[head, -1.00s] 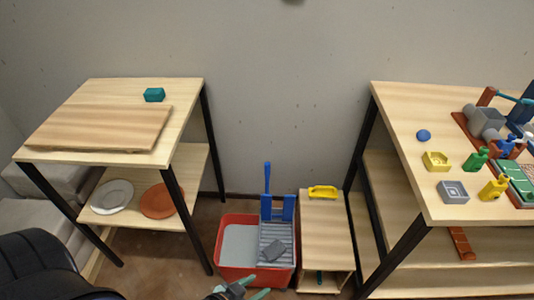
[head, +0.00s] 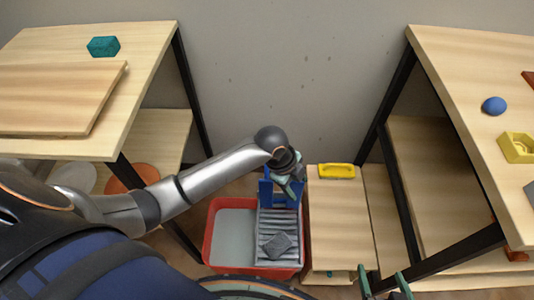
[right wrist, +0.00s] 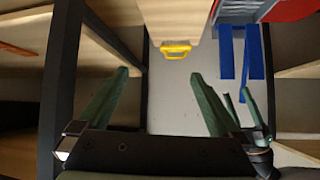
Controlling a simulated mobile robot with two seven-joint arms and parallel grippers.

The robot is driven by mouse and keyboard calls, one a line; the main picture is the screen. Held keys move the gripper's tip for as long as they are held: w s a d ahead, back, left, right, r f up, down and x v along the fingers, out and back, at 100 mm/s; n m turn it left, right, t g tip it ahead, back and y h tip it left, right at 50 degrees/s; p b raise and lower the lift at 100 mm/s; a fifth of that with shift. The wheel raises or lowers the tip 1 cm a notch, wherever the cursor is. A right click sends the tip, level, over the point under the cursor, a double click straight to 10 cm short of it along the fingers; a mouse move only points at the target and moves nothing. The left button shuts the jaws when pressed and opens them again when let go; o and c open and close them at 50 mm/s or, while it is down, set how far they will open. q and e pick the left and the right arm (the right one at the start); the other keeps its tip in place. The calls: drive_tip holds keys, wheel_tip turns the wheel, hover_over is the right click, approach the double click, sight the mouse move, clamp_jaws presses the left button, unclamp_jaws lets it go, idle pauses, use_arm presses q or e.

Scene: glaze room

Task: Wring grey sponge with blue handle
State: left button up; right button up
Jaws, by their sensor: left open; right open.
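The grey sponge (head: 278,245) lies on the grey ribbed wringer (head: 267,224) over the red bucket (head: 210,239). Blue uprights (head: 264,191) stand at the wringer's far end, and blue bars (right wrist: 227,52) show in the right wrist view. My left gripper (head: 291,188) is open, at the blue uprights in the picture, and covers the upper blue handle. I cannot tell whether it touches the handle. My right gripper (head: 386,283) is open and empty at the bottom edge, right of the bucket. Its fingers also show in the right wrist view (right wrist: 158,90).
A low wooden stand (head: 335,225) with a yellow-handled item (head: 337,171) stands right of the bucket. A left table holds a board (head: 60,95) and a teal block (head: 103,46). A right table (head: 500,150) holds a blue ball (head: 494,106) and a yellow dish (head: 517,147).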

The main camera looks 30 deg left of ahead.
use_arm(q)
drive_tip(key=w+a+r+m+g+y+b, duration=0.1)
drive_tip(key=w+a+r+m, duration=0.2)
drive_tip(key=a, duration=0.1)
drive_tip(key=w+a+r+m+y+b, duration=0.1)
drive_tip(key=w+a+r+m, duration=0.2)
drive_tip(key=a+r, duration=0.1)
drive_tip(key=w+a+r+m+g+y+b, duration=0.1)
drive_tip(key=w+a+r+m, duration=0.2)
drive_tip(key=a, duration=0.2)
drive_tip(key=shift+w+a+r+g+y, duration=0.15)
drive_tip(key=shift+w+r+g+y, duration=0.15)
drive_tip(key=shift+a, duration=0.1)
wheel_tip(320, 180, down, 7)
drive_tip(key=shift+a+r+b, duration=0.1)
drive_tip(key=shift+b, duration=1.05)
wheel_tip(320, 180, down, 5)
drive_tip(key=shift+b, duration=0.75)
drive_tip(key=shift+f, duration=0.2)
use_arm(e)
drive_tip(key=w+r+n+t+y, duration=0.1)
drive_tip(key=w+r+t, duration=0.2)
drive_tip(key=r, duration=0.5)
drive_tip(key=w+r+n+t+y, duration=0.2)
drive_tip(key=r+t, duration=0.3)
drive_tip(key=r, duration=0.3)
drive_tip(key=shift+w+a+r+t, duration=0.2)
drive_tip(key=shift+w+a+t, duration=0.25)
drive_tip(key=shift+w, duration=0.4)
